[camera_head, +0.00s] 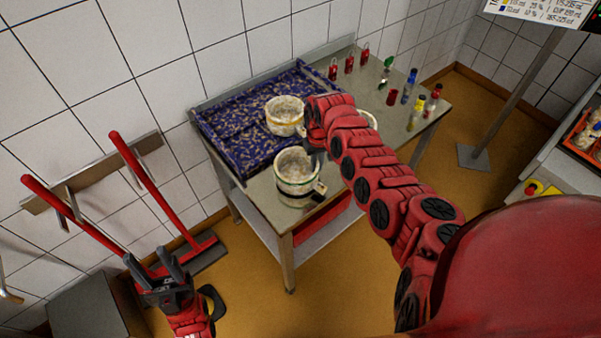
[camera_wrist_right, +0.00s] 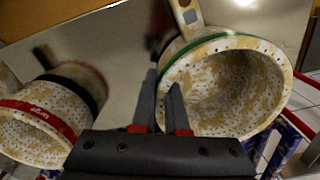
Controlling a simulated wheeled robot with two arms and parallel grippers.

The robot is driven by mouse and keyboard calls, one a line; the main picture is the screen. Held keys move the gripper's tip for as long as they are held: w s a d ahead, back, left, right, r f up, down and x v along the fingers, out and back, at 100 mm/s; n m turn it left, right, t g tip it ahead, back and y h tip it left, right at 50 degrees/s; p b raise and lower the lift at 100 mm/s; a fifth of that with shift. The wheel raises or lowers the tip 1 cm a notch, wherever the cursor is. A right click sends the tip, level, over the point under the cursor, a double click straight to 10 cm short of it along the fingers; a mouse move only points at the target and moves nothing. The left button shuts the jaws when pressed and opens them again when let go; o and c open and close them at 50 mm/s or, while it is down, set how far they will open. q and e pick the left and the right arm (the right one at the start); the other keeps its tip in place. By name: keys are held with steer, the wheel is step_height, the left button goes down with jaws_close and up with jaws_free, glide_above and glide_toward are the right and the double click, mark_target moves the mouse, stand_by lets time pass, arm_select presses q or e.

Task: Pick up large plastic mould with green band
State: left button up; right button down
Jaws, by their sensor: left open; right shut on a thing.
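The large plastic mould with a green band (camera_wrist_right: 225,85) is white and speckled tan, with small holes. It fills the right of the right wrist view, its open mouth facing the camera. In the head view this appears to be the front mould (camera_head: 296,178) at the table's near edge. My right gripper (camera_wrist_right: 162,92) is shut on its rim wall, one finger inside the mouth and one outside. In the head view the right gripper (camera_head: 317,155) is partly hidden by its own arm. My left gripper (camera_head: 152,260) is open and empty, low at left, away from the table.
A yellow-banded mould (camera_head: 284,117) stands on the blue patterned mat (camera_head: 235,122). A red-banded mould (camera_wrist_right: 38,118) is left in the wrist view. Small bottles (camera_head: 420,102) and red items (camera_head: 349,64) line the metal table's back and right. Red-handled tools (camera_head: 140,165) stand at left.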

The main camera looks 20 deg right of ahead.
steer(key=shift+w+r, duration=0.1)
steer(key=shift+r, duration=0.5)
step_height(320, 180, up, 8)
steer(key=b, duration=0.3)
steer(key=shift+f+b, duration=0.1)
steer(key=shift+b, duration=0.3)
steer(key=shift+r, duration=0.5)
